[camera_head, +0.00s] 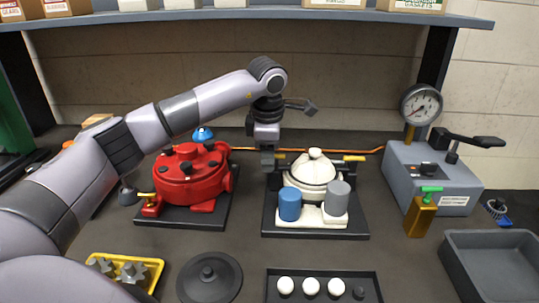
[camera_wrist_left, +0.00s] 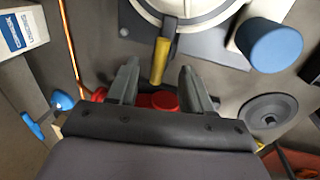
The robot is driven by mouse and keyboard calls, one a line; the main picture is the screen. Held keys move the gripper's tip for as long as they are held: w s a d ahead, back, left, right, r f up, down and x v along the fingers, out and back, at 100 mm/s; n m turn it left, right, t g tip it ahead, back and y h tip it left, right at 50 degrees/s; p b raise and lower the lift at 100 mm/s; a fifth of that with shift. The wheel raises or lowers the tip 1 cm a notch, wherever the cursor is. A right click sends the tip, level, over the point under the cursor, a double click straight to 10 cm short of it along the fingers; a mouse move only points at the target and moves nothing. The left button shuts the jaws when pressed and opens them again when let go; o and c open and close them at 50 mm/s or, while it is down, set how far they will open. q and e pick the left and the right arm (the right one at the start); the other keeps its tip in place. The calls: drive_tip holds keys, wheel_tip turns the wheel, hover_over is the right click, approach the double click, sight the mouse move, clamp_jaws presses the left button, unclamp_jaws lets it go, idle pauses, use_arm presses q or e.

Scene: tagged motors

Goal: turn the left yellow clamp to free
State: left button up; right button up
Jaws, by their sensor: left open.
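The white motor (camera_head: 312,172) stands on a dark base plate (camera_head: 285,232) in the middle of the bench. The left yellow clamp (camera_head: 280,156) is at its left side, partly covered by my left gripper (camera_head: 267,163) in the head view. A right yellow clamp (camera_head: 354,158) sticks out on the other side. In the left wrist view, the yellow clamp handle (camera_wrist_left: 160,60) points down the picture between the two open fingers of my left gripper (camera_wrist_left: 159,75), apart from both. The gripper is empty. My right gripper is not in view.
A red motor (camera_head: 185,178) stands to the left. A blue cylinder (camera_head: 289,204) and a grey cylinder (camera_head: 337,198) stand at the white motor's front. A gauge box (camera_head: 425,170) is at the right. An orange cable (camera_head: 360,151) runs behind. A shelf (camera_head: 250,14) hangs above.

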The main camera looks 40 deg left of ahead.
use_arm(q)
drive_tip(key=shift+w+f, duration=0.15)
drive_tip(key=shift+f, duration=0.5)
clamp_jaws()
